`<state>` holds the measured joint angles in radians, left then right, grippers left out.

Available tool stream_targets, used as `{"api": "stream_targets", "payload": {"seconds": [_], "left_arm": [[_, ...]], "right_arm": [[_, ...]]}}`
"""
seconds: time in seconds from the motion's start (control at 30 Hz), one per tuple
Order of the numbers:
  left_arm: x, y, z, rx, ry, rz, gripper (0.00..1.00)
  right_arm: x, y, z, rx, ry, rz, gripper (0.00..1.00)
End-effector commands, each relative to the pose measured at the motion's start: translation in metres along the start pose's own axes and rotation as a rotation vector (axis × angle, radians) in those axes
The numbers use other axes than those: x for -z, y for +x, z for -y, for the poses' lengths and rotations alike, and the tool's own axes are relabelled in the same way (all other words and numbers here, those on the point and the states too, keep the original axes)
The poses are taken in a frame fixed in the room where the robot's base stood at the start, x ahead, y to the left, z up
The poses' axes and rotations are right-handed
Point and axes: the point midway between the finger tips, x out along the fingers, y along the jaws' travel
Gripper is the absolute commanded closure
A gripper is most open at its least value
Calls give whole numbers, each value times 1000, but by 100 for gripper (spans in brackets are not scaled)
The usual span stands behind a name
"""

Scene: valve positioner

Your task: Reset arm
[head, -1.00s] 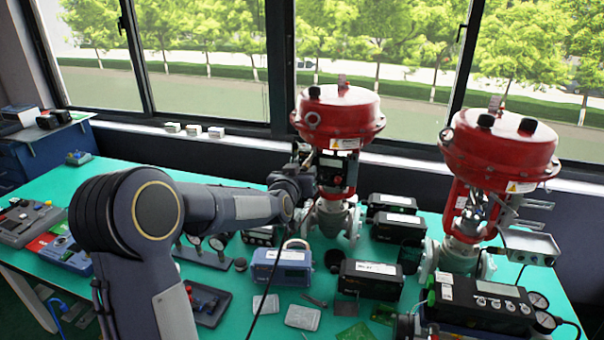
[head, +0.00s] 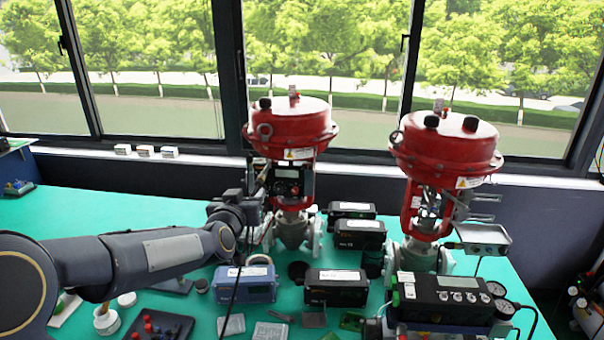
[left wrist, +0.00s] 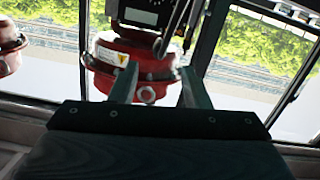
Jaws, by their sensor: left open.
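My left arm reaches in from the left in the head view. Its gripper (head: 258,182) is just left of the left red valve actuator's (head: 290,125) yoke, with its fingertips hard to make out there. In the left wrist view the two fingers (left wrist: 160,92) stand apart with nothing held between them. Behind them are a red actuator housing (left wrist: 140,58) and a dark positioner unit with a display (left wrist: 140,16). In the head view a dark positioner (head: 291,182) sits in the left valve's yoke. Whether the gripper touches it cannot be told. My right gripper is not in view.
A second red valve actuator (head: 445,145) stands to the right. A blue box (head: 245,283), dark boxes (head: 336,287) and a large positioner with gauges (head: 440,295) crowd the green table (head: 100,212). The table's left back area is mostly clear.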

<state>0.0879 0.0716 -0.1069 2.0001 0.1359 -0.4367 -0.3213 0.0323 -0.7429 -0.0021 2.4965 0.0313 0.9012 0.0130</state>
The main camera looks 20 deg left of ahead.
Motion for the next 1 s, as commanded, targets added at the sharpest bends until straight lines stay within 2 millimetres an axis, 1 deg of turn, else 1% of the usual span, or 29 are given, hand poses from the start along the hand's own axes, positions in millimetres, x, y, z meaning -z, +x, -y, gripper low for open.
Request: {"api": "stream_targets", "payload": {"seconds": [0.1, 0.17, 0.27, 0.37, 0.4, 0.47, 0.5, 0.57, 0.6, 0.7, 0.8, 0.83, 0.9, 1.0], "left_arm": [[0, -2, -1, -3, -2, 5, 57], [-1, -8, -3, -15, -9, 22, 57], [-10, -35, -14, -69, -39, 109, 57], [-34, -86, -32, -153, -82, 271, 57], [-47, -111, -39, -187, -96, 350, 57], [-69, -150, -49, -231, -110, 468, 57], [-83, -175, -54, -254, -117, 543, 57], [-105, -210, -59, -279, -120, 649, 57], [-118, -232, -61, -290, -122, 713, 57], [-146, -276, -63, -304, -119, 846, 57], [-165, -305, -63, -305, -112, 936, 57], [-168, -311, -62, -305, -111, 954, 57], [-174, -319, -62, -304, -110, 981, 57], [-176, -322, -62, -303, -109, 995, 57]], "right_arm": [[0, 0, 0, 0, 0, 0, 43], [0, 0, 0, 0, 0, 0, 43], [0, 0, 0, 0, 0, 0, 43], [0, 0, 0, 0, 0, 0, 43], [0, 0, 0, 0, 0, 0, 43], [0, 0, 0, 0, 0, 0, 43], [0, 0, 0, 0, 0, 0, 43], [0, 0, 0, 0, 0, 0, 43], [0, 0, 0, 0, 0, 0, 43], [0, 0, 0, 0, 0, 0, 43], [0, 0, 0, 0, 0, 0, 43], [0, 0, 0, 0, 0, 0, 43], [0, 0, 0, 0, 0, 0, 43], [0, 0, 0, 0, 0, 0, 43]]}}
